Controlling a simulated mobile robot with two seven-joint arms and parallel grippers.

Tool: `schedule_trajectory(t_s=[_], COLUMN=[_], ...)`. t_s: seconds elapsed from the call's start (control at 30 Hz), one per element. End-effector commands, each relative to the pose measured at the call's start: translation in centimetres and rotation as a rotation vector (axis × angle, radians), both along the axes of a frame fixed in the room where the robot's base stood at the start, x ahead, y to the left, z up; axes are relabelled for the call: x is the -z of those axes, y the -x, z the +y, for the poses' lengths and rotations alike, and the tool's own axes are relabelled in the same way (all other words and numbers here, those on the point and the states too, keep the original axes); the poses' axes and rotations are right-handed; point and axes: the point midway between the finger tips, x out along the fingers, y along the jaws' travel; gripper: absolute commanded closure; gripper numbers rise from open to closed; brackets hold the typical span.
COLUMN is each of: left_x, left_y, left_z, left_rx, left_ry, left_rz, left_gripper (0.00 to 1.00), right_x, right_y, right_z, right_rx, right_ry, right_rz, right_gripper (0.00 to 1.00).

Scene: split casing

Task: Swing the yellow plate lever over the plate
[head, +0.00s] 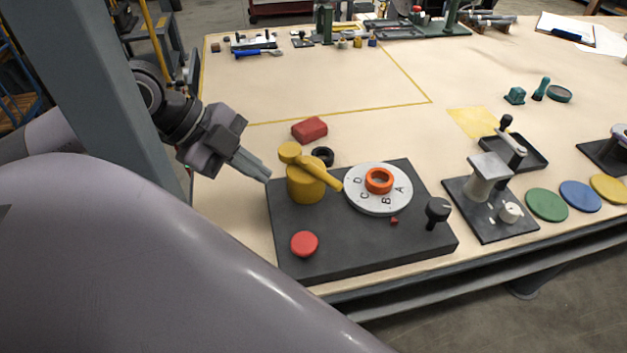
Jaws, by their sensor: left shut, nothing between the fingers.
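The yellow plate lever (318,168) lies across the top of a yellow round post (306,188) on the left of a dark base block (360,250). Its rounded knob end points to the upper left and its thin end to the lower right, close to the left edge of the round plate. The white round plate (365,202) carries letters A, B, C and D and an orange ring (379,181). My left gripper (266,178) is shut and empty, pointing down to the right, just left of the yellow post and apart from the lever. My right gripper is not in view.
The base block also carries a red button (304,244) and a black knob (437,211). A red block (309,130) and a black ring (322,156) lie behind it. A grey fixture (488,185) and coloured discs (546,205) stand to the right.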

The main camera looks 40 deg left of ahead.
Motion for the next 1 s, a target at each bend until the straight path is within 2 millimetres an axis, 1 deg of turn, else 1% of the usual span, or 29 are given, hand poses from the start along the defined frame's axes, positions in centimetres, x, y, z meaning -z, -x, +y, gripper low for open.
schedule_trajectory(t_s=[0.47,0.83,1.0], left_x=[3.9,5.8,6.3], left_y=[-2.1,-3.2,-3.6], left_z=[-2.2,-3.3,-3.6], left_rx=[0.002,0.001,-0.005], left_ry=[-0.005,-0.003,0.003], left_rz=[-0.001,-0.003,-0.004], left_gripper=[1.0,1.0,1.0], right_x=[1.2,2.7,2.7], right_y=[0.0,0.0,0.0], right_z=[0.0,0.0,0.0], right_rx=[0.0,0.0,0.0], right_ry=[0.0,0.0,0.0], right_rz=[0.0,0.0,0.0], right_gripper=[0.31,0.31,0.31])
